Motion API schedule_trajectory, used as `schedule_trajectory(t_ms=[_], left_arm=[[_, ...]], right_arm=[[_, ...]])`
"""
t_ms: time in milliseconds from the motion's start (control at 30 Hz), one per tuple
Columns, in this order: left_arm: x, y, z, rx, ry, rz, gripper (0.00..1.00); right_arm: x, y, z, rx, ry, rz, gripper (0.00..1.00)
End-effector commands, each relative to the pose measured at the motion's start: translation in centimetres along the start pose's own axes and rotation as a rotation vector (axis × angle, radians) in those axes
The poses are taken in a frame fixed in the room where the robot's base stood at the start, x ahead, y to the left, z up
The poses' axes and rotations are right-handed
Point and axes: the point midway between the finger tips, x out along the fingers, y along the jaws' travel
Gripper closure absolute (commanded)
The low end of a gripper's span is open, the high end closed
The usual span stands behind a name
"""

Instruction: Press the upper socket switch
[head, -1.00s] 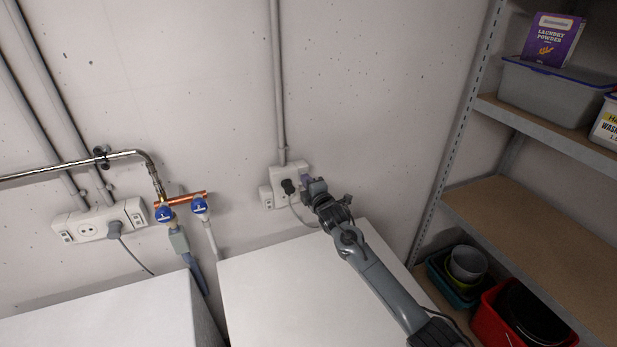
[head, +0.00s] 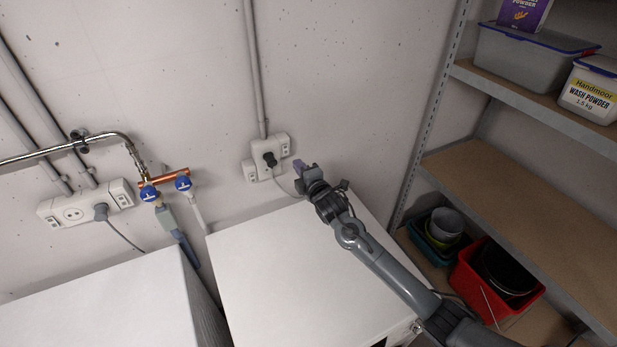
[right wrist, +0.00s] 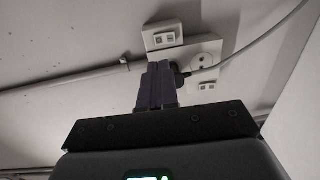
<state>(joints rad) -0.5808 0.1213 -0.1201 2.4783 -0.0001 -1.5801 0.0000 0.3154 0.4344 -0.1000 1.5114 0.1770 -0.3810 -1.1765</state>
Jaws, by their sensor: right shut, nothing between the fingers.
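A white wall socket (head: 259,150) with a black plug (head: 269,159) in it is on the concrete wall above the right-hand white machine. It has one switch (head: 286,145) at its upper right end and another switch (head: 250,172) at its lower left end. My right gripper (head: 298,164) is shut and empty, just right of and below the upper right switch in the head view. In the right wrist view, the shut purple fingers (right wrist: 157,85) point at the socket (right wrist: 205,58), overlapping its edge between two switch blocks. Contact cannot be told. My left gripper is out of view.
Another white socket (head: 88,206) with a grey plug is on the left wall, beside blue-handled valves (head: 149,193) on a copper pipe. Two white machine tops stand below; the right one (head: 275,260) is bare. A metal shelf (head: 510,200) with tubs stands at right.

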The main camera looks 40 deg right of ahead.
Motion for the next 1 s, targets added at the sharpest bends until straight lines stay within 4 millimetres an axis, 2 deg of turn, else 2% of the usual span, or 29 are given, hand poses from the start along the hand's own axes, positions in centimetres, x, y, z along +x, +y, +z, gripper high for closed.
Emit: schedule_trajectory(t_ms=[200,400,1000], left_arm=[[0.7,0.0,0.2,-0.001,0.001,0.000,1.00],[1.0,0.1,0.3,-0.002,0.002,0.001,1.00],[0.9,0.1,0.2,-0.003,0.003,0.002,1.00]], right_arm=[[-3.1,-0.1,0.0,-0.001,0.001,-0.001,1.00],[-4.7,0.0,0.0,-0.001,0.001,0.000,1.00],[-5.1,0.1,0.0,0.000,0.001,-0.002,1.00]])
